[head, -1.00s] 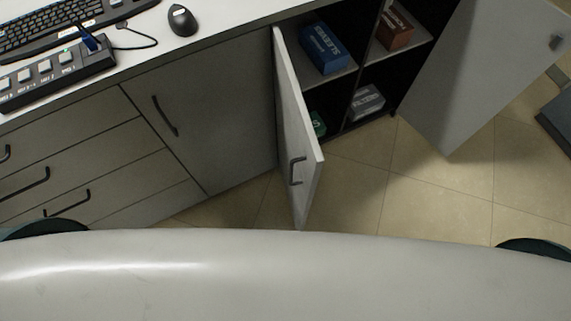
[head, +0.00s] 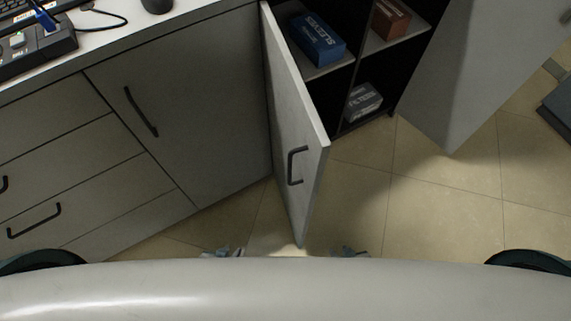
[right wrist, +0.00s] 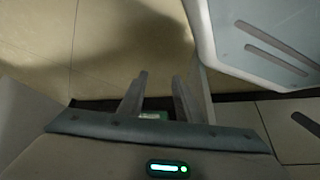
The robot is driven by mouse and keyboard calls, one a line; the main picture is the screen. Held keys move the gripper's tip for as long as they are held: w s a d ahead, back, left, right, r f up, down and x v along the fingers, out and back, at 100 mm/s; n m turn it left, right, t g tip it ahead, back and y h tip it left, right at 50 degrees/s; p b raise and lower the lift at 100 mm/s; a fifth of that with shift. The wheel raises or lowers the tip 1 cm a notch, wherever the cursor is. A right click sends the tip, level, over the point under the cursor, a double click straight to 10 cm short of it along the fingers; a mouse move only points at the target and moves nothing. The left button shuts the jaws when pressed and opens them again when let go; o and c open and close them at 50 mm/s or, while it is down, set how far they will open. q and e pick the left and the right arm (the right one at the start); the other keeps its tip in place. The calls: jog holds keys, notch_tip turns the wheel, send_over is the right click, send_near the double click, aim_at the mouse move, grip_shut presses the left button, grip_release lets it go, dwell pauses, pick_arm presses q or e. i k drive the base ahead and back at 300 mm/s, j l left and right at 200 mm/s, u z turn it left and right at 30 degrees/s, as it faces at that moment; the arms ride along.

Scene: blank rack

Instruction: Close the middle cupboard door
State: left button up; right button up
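The middle cupboard door (head: 297,130) stands wide open in the head view, jutting out from the cabinet front toward me. Its dark bar handle (head: 295,165) is on the face turned to me. In the right wrist view my right gripper (right wrist: 160,88) has its two fingers apart with nothing held between them. In the head view only small tips show above my body's pale edge: my left gripper (head: 222,252) left of the door's lower end, my right gripper (head: 348,252) right of it. Most of both is hidden, and the left fingers cannot be made out.
The open compartment holds a blue box (head: 317,40), a brown box (head: 390,18) and a grey box (head: 363,101). Another door (head: 450,75) stands open at the right. The left cupboard door (head: 175,110) and drawers (head: 60,175) are shut.

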aim_at(301, 145)
jog(key=k+j, duration=0.2)
jog(key=k, duration=0.25)
jog(key=k+j+z, duration=0.15)
jog(key=k, duration=0.3)
jog(key=k+j, duration=0.25)
jog(key=k, duration=0.2)
jog(key=z, duration=0.05)
